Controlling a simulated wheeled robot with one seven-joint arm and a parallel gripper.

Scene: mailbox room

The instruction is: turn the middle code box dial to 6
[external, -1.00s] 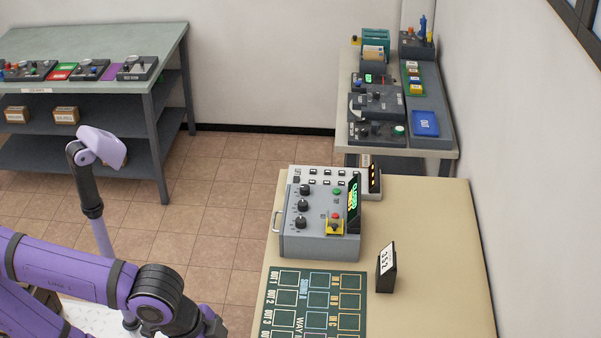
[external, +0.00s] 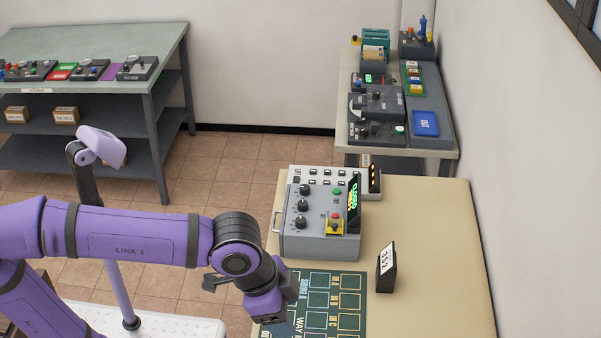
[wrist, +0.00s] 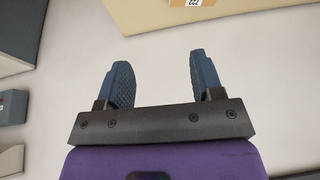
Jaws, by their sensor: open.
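The grey code box (external: 320,241) stands on the beige table, with a column of three black dials on its sloped face. The middle dial (external: 302,205) sits between the upper dial (external: 304,189) and the lower dial (external: 300,222). Its pointer setting is too small to read. A green-lit display stands at the box's right side. My gripper (external: 278,328) is in front of the box, low over the green board, apart from the dials. In the wrist view my gripper (wrist: 166,85) has its two blue fingers apart with nothing between them.
The green printed board (external: 350,318) lies in front of the box. A black sign with a white number card (external: 386,266) stands right of it. The table's right side (external: 440,240) is bare. Benches with other devices stand behind.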

